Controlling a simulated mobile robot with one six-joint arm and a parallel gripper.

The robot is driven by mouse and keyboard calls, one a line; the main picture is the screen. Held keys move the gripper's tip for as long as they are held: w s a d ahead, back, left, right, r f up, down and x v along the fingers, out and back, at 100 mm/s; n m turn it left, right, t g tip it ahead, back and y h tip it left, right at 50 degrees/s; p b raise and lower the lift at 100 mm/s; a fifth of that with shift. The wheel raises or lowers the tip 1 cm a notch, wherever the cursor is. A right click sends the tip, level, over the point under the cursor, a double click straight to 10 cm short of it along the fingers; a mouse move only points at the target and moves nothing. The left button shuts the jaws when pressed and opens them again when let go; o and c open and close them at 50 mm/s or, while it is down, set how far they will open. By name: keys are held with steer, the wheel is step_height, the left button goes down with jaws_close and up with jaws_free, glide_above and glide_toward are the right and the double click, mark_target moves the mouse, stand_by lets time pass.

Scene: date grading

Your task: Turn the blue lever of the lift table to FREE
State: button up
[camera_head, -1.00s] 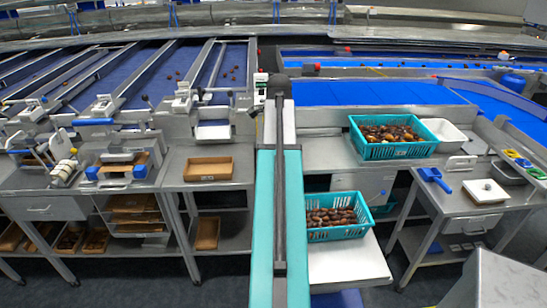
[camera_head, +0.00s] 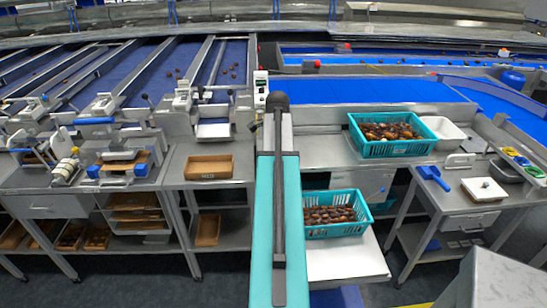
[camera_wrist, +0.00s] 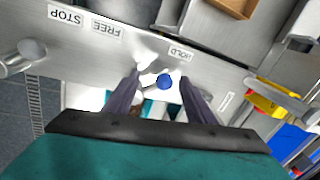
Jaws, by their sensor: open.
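The blue lever knob (camera_wrist: 165,82) shows in the wrist view, near the HOLD label (camera_wrist: 180,51) on a grey metal panel (camera_wrist: 215,70). The FREE label (camera_wrist: 107,27) and STOP label (camera_wrist: 65,15) lie to its left, all upside down. My gripper (camera_wrist: 161,79) is open, with one dark finger on each side of the knob. I cannot tell whether either finger touches it. In the head view, a white platform (camera_head: 345,264), seemingly the lift table's top, bears a teal crate (camera_head: 335,232) of dates. The lever and gripper are hidden there behind my arm.
Another teal crate (camera_head: 395,148) of dates stands on the bench above, beside a white bin (camera_head: 447,130). A brown tray (camera_head: 209,168) sits on the left bench. A side table with a blue scoop (camera_head: 433,177) stands right. A round metal knob (camera_wrist: 22,58) sticks out at left.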

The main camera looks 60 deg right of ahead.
steer(key=c, duration=1.1)
steer(key=shift+s+a+n, duration=0.1)
steer(key=shift+n, duration=0.3)
steer(key=n, duration=0.1)
steer(key=a+n, duration=0.1)
steer(key=n, duration=0.1)
steer(key=shift+s+a+y, duration=0.1)
steer(key=shift+y, duration=0.2)
steer(key=n, duration=0.1)
steer(key=a+n, duration=0.1)
steer(key=n, duration=0.2)
steer(key=shift+s+a+r+n+t+y+p, duration=0.1)
steer(key=shift+s+a+n+t+y+p, duration=0.1)
steer(key=shift+s+n+t+y+p, duration=0.15)
steer(key=n, duration=0.2)
steer(key=s+n+y, duration=0.1)
steer(key=n, duration=0.1)
steer(key=a+n, duration=0.1)
steer(key=n, duration=0.1)
steer(key=shift+s+a, duration=0.1)
steer(key=shift+s, duration=0.3)
steer(key=n, duration=0.1)
steer(key=s+n, duration=0.1)
steer(key=n, duration=0.1)
steer(key=n+g+y, duration=0.1)
steer(key=n, duration=0.1)
steer(key=shift+s+a+n, duration=0.2)
steer(key=shift+s+n, duration=0.05)
steer(key=shift+s, duration=0.1)
